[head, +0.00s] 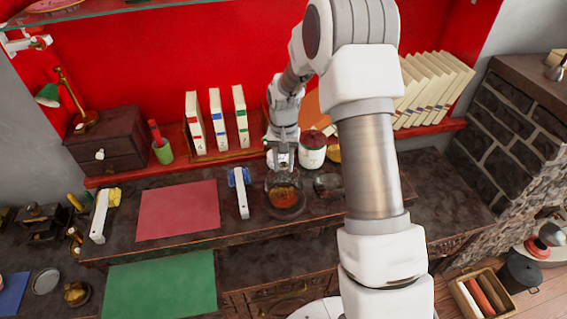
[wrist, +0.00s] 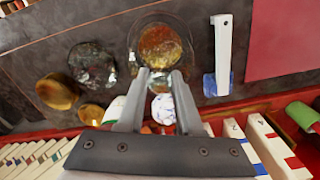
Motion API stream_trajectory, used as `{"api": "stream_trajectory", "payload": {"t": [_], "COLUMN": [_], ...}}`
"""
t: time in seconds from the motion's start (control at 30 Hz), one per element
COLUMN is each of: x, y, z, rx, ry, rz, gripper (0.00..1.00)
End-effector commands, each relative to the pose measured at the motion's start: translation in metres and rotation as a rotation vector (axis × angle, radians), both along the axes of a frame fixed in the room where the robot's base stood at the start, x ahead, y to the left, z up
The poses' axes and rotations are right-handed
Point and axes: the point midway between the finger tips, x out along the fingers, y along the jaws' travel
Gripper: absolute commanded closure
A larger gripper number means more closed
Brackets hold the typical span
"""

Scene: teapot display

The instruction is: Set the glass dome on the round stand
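My gripper (head: 284,165) points down just above a clear glass dome (head: 282,180) at the middle of the dark counter. The dome stands around an amber pot-like thing on a dark round stand (head: 286,212). In the wrist view, the gripper's fingers (wrist: 159,73) are apart, with their tips over the near edge of the clear dome (wrist: 134,38). The amber thing (wrist: 162,46) shows through the glass. Whether the fingers touch a knob between them is unclear. The dome's rim and its seating on the stand are hard to make out.
Another clear glass piece (head: 328,185) stands close right of the stand. A white-handled brush (head: 239,192) lies close left, beside a red mat (head: 178,210). A red-lidded white jar (head: 312,150) and upright books (head: 217,120) stand behind. The green mat (head: 160,285) lies in front.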

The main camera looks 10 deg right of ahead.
Motion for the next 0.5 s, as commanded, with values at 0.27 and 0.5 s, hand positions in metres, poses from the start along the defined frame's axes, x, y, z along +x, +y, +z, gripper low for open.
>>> {"api": "stream_trajectory", "payload": {"t": [0.27,0.5], "x": [0.0,0.0], "y": [0.0,0.0], "z": [0.0,0.012], "rx": [0.0,0.0], "ry": [0.0,0.0], "rz": [0.0,0.0], "gripper": [0.53,0.53]}}
